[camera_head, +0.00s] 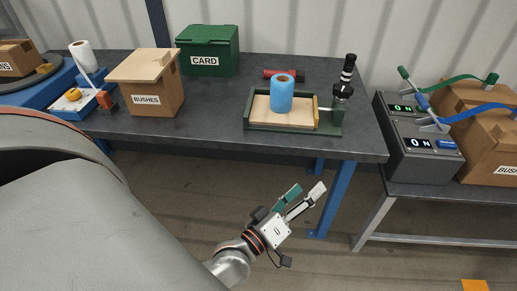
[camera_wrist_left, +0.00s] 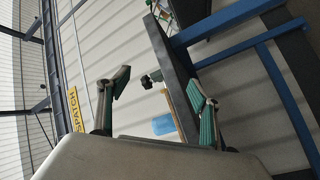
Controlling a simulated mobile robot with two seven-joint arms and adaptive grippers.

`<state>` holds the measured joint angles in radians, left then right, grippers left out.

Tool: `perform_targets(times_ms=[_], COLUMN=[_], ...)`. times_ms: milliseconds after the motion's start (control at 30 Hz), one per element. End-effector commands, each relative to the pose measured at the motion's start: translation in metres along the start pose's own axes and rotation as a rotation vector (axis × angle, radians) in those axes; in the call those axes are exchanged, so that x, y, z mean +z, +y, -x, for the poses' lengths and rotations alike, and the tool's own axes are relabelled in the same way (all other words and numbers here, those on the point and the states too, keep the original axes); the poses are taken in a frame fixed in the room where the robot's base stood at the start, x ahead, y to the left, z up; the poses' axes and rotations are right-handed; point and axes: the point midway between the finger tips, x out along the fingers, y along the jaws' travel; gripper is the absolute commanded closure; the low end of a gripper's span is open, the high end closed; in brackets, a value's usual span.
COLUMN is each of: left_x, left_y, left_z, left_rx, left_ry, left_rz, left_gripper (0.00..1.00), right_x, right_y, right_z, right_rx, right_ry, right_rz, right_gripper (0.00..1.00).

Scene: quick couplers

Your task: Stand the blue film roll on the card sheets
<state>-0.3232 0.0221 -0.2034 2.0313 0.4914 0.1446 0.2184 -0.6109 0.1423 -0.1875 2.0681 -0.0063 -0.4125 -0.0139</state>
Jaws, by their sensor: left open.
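The blue film roll (camera_head: 281,94) stands upright on the tan card sheets (camera_head: 262,117) in a green tray (camera_head: 247,122) on the table. The roll also shows in the left wrist view (camera_wrist_left: 163,124), beyond and between the fingers. My left gripper (camera_head: 308,190) is open and empty. It is in front of the table, below the tray in the head view and apart from the roll. Its two spread fingers also show in the left wrist view (camera_wrist_left: 160,88). My right gripper is not in view.
A red cylinder (camera_head: 284,74) lies behind the tray, and a black-handled tool (camera_head: 345,78) stands at its right end. A bushes box (camera_head: 151,92) and a green card box (camera_head: 208,51) are to the left. A grey console (camera_head: 416,137) is at right. The table's middle is clear.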

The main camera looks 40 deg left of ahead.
Motion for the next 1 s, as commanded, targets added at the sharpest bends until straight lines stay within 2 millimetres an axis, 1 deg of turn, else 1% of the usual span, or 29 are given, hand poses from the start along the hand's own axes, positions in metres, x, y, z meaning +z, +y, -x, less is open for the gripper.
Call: perform_targets(times_ms=[33, 67, 100, 133, 200, 300, 400, 500, 767, 867, 1000], left_x=[0.033, 0.05, 0.069, 0.081, 0.101, 0.114, 0.119, 0.12, 0.12, 0.113, 0.098], left_y=[-0.022, -0.035, -0.052, -0.065, -0.092, -0.121, -0.138, -0.144, -0.143, -0.134, -0.111], left_z=[0.028, 0.043, 0.064, 0.08, 0.114, 0.152, 0.175, 0.183, 0.182, 0.177, 0.169], left_rx=[-0.042, -0.062, -0.083, -0.098, -0.122, -0.143, -0.153, -0.157, -0.157, -0.152, -0.142], left_ry=[-0.132, -0.206, -0.298, -0.365, -0.498, -0.641, -0.722, -0.753, -0.752, -0.738, -0.716], left_rz=[-0.187, -0.296, -0.431, -0.523, -0.707, -0.899, -1.007, -1.049, -1.049, -1.046, -1.028], left_gripper=[0.35, 0.35, 0.35, 0.35, 0.35, 0.35, 0.35, 0.35, 0.35, 0.35, 0.35], right_x=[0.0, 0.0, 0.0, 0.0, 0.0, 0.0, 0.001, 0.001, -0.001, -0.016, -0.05], right_y=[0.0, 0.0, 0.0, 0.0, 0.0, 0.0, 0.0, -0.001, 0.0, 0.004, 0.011], right_z=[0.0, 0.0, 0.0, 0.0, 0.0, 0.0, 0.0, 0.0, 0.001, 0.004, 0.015], right_rx=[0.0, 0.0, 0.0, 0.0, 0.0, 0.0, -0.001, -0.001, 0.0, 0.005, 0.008], right_ry=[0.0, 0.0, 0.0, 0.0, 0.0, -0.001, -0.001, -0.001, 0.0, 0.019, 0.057], right_rz=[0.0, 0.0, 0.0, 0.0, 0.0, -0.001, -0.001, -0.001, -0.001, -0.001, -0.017], right_gripper=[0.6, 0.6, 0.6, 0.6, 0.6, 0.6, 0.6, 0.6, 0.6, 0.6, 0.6])
